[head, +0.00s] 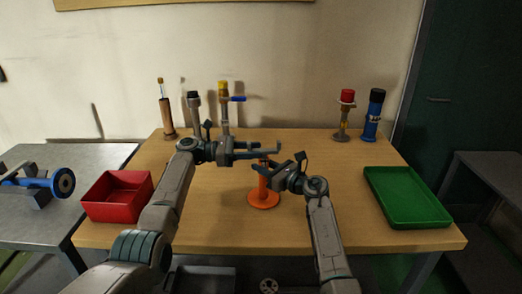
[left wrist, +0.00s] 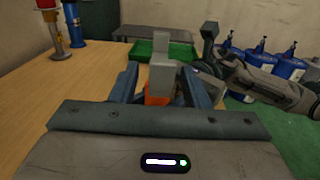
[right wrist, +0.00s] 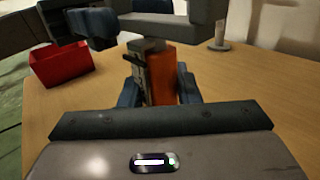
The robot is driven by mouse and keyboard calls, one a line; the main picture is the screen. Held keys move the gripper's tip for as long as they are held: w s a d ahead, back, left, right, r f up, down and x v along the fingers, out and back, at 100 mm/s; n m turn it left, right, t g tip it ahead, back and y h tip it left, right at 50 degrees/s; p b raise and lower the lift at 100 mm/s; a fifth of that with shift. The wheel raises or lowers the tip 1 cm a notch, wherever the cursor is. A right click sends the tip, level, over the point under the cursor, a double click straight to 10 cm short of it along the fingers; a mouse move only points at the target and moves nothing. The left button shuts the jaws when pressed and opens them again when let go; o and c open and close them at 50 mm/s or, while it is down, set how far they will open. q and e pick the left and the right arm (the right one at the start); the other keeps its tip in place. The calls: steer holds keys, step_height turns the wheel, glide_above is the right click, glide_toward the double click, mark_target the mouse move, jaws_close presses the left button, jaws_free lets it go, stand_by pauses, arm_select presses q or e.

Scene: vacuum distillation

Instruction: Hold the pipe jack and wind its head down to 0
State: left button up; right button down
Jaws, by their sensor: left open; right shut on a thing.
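The orange pipe jack (head: 263,198) stands upright on its round foot near the middle of the wooden table. My right gripper (head: 272,170) is shut on its orange column, which also shows between the fingers in the right wrist view (right wrist: 162,76). My left gripper (head: 264,148) is open at the top of the jack, its fingers on either side of the grey head. In the left wrist view the grey head (left wrist: 161,62) rises between the fingers, with orange (left wrist: 157,99) below. Any scale reading is too small to see. In the head view the fingers partly hide the jack's top.
A red bin (head: 116,207) is at the table's left and a green tray (head: 404,198) at its right. Several upright tools stand along the back edge, including a blue cylinder (head: 372,116) and a red-topped stand (head: 344,118). The table's front is clear.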

arm_select(q)
steer(key=a, duration=0.8)
steer(key=shift+s+a, duration=0.25)
steer(key=shift+a, duration=0.15)
arm_select(e)
steer(key=c, duration=1)
jaws_free()
steer(key=v, duration=1.2)
steer(key=o, duration=0.4)
